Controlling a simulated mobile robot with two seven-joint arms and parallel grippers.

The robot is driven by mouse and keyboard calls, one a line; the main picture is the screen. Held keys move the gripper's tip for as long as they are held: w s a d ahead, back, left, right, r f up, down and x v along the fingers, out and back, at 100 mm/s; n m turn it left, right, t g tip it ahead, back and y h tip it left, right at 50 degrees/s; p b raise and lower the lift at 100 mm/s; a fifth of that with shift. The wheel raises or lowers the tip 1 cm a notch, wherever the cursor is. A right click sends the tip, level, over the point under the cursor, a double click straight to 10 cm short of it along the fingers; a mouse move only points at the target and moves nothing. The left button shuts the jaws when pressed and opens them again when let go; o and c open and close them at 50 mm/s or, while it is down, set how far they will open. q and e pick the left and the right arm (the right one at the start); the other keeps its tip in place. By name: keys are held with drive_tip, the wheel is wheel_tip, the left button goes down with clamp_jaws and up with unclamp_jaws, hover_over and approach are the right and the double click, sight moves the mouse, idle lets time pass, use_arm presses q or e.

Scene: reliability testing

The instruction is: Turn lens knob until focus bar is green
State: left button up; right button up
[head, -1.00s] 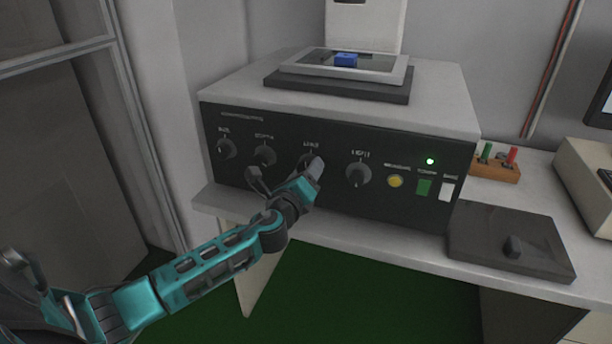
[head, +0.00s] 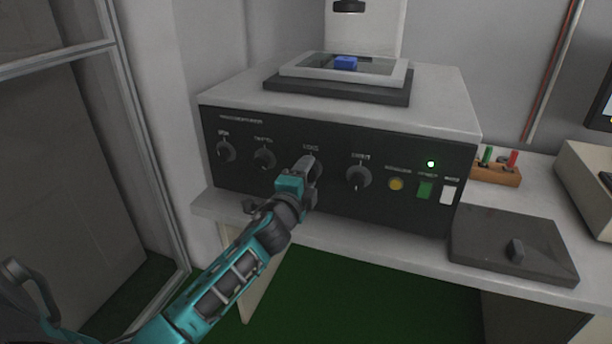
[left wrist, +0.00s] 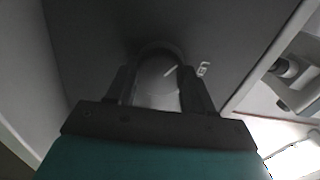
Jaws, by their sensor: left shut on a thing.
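The third knob from the left on the black front panel is mostly hidden behind my left gripper (head: 314,168) in the head view; its small label above is too blurred to read surely. In the left wrist view the round grey knob (left wrist: 158,85) with a pale pointer line sits between the two fingers of my left gripper (left wrist: 158,95), which is shut on it. No focus bar can be made out. The monitor (head: 602,110) is cut off at the right edge. My right gripper is not in view.
Other knobs (head: 359,177) flank the held one. A yellow button (head: 396,184), green and white switches and a lit green lamp (head: 431,164) are to the right. A blue sample (head: 346,62) lies on the stage on top, under a black lens (head: 348,6).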

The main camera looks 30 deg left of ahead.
use_arm(q)
drive_tip(key=shift+n, duration=1.1)
drive_tip(key=o, duration=1)
drive_tip(key=shift+o, duration=0.2)
drive_tip(key=v, duration=1.3)
drive_tip(key=shift+p, duration=0.35)
drive_tip(key=shift+w, duration=0.1)
